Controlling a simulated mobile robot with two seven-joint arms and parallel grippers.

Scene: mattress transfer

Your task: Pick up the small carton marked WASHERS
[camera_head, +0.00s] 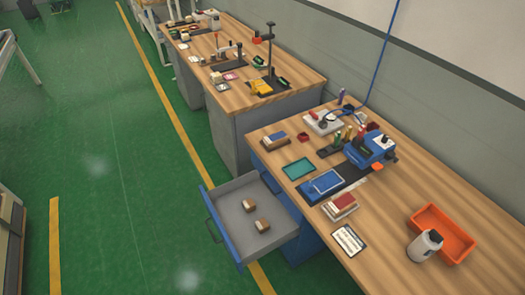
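An open grey drawer (236,232) with a blue front sticks out from the near workbench. Two small brown cartons lie in it, one farther back (249,205) and one nearer (262,225), a short gap apart. Their markings are too small to read, so I cannot tell whether either says WASHERS. Neither of my grippers is in view.
The near wooden bench (395,235) carries a blue vise (372,148), an orange tray (455,247), a white bottle (425,246), a label card (348,240) and red-and-white boxes (341,206). More benches stand behind. The green floor (110,190) left of the drawer is clear.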

